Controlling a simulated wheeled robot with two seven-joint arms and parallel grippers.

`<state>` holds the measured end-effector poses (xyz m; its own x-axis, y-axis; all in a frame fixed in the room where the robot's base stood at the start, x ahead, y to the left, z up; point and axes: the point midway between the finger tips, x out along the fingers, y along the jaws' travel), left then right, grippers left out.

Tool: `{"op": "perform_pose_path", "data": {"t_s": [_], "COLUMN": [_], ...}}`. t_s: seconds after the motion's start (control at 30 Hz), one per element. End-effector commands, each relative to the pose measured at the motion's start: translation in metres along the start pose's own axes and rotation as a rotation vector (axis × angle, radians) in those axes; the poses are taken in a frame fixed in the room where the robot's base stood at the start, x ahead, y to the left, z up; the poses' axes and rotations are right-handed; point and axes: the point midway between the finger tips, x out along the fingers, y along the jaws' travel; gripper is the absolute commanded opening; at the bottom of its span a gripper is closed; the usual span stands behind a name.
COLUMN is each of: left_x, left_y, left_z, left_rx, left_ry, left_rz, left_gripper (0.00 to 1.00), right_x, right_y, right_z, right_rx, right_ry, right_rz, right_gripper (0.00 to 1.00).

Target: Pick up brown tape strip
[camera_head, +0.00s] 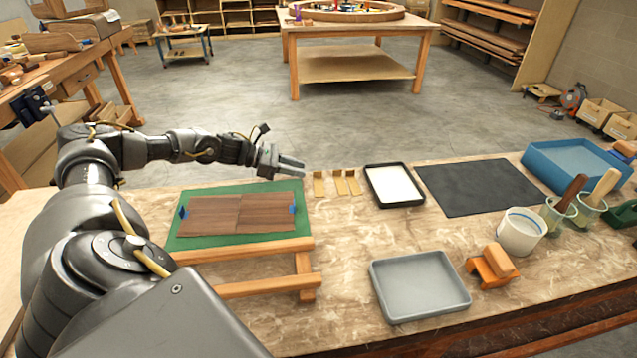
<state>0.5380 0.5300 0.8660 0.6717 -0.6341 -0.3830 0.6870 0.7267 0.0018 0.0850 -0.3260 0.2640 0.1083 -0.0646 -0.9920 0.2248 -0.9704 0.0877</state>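Small tan-brown tape strips stand in a row on the worktable between the green mat and the black-rimmed tray. One strip (319,185) is on the left, and two more, a middle strip (340,186) and a right strip (354,185), are close together. My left gripper (298,163) is just left of and behind the left strip, apart from it. Its two fingers point right with a gap between them, and nothing shows in the gap. My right gripper is not in view.
Brown wood panels (240,214) with blue tape lie on the green mat (200,242). A black-rimmed white tray (422,201) is right of the strips, with a dark mat (480,187) beyond. A grey tray (376,283), an orange block (500,260) and a white pot (520,236) stand nearer.

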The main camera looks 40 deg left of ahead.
Motion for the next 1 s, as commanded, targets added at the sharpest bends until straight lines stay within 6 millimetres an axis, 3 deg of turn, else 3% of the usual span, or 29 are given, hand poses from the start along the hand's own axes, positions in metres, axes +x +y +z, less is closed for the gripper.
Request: {"op": "perform_pose_path", "data": {"t_s": [0.3,0.6,0.8,1.0], "left_x": [0.044,0.049,0.049,0.048], "left_y": [0.006,0.006,0.005,0.005], "left_z": [0.005,0.003,0.003,0.003], "left_rx": [0.001,0.001,0.001,0.001], "left_ry": [-0.002,-0.001,-0.001,-0.001], "left_rz": [-0.004,-0.003,-0.003,-0.003], "left_gripper": [0.29,0.29,0.02,0.00], "right_x": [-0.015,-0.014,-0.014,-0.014], "right_y": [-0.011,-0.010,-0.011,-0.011], "right_z": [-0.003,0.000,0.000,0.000], "right_rx": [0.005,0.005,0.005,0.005], "right_ry": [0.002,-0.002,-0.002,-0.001], "right_rz": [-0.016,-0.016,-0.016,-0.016], "right_gripper": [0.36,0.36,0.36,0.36]}}
